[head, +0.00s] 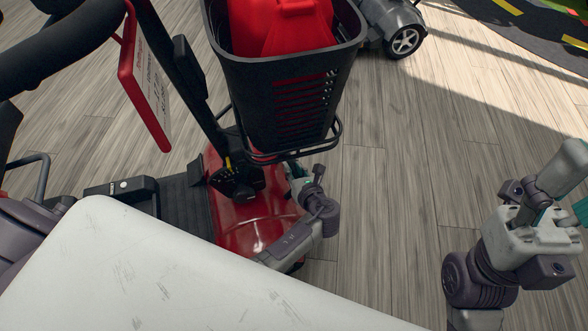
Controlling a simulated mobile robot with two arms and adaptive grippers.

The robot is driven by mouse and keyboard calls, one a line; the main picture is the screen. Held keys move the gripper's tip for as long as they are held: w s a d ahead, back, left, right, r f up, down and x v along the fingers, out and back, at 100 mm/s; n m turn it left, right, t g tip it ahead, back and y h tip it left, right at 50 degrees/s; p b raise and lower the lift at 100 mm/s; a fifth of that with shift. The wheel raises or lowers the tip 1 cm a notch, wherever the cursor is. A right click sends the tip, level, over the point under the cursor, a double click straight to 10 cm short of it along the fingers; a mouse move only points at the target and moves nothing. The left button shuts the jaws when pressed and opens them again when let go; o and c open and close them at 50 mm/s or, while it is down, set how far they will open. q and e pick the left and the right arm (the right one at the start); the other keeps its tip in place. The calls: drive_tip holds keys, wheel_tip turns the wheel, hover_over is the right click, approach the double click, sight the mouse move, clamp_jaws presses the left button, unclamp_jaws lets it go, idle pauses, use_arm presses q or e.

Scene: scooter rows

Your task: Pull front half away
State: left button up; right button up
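A red scooter front section (245,222) stands at the centre, with a dark tiller column (180,75) rising from it. A black basket (280,105) hangs at its front and holds a red object (290,25). My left gripper (299,178) is low beside the red body, just below the basket's wire frame. It is small and partly hidden, so I cannot tell whether its fingers touch the scooter or are open or shut.
Another grey scooter with a wheel (404,42) stands at the top. A red-edged sign (145,85) hangs by the handlebar (60,45). Wood-look floor (405,150) is clear between the basket and my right arm. A dark curved mat (530,25) lies top right.

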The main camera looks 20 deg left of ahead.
use_arm(q)
drive_tip(key=shift+o, duration=1.2)
drive_tip(key=shift+s+d, duration=0.1)
drive_tip(key=v, duration=0.7)
drive_tip(key=shift+d+r, duration=0.1)
